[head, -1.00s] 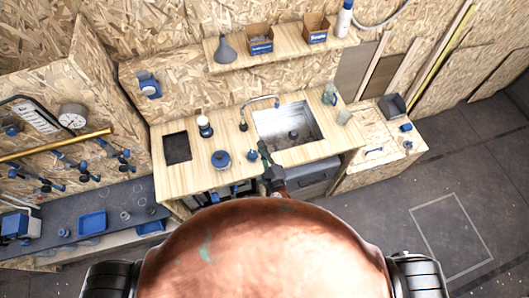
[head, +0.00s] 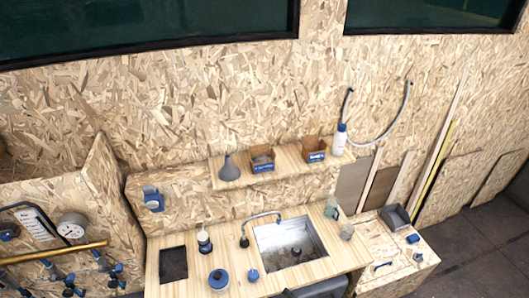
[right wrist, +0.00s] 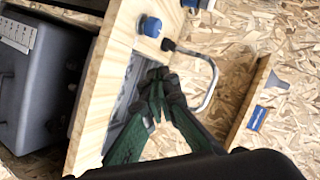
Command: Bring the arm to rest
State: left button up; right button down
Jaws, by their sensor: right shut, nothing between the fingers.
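My right gripper (right wrist: 157,88) shows in the right wrist view, with dark linkages and green finger sides. Its fingertips are shut together with nothing between them. In that view, it is in front of the wooden counter (right wrist: 98,100) and the sink opening, near the curved tap (right wrist: 211,78). I cannot tell the exact gap to them. I see neither gripper in the head view now. My left gripper is in no current view.
In the head view, the sink (head: 290,243) is set in the counter (head: 190,283). A blue-lidded pot (head: 218,280) and a dispenser (head: 204,241) stand to its left. Above is a shelf (head: 238,181) with boxes and a bottle (head: 340,139). A grey case (right wrist: 40,85) shows in the wrist view.

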jog(key=s+d+n+g+h, duration=0.3)
jog(key=s+d+h, duration=0.1)
jog(key=s+d, duration=0.75)
jog(key=s+d+n+g+h, duration=0.2)
jog(key=s+d+g+h, duration=0.2)
jog(key=s+d, duration=0.75)
notch_tip(320, 180, down, 42)
jog(key=d+n+g+b, duration=0.1)
jog(key=d+b, duration=0.1)
jog(key=b, duration=1)
pick_arm(q)
notch_tip(320, 180, down, 22)
jog(key=s+b, duration=0.1)
jog(key=b, duration=0.8)
jog(key=shift+s+r, duration=0.2)
pick_arm(e)
jog(key=s+f, duration=0.9)
jog(key=f, duration=0.4)
jog(key=s+f+g, duration=0.1)
jog(key=s+f, duration=0.9)
jog(key=f, duration=0.3)
jog(key=shift+f+n+g, duration=0.15)
jog(key=shift+n+g, duration=0.15)
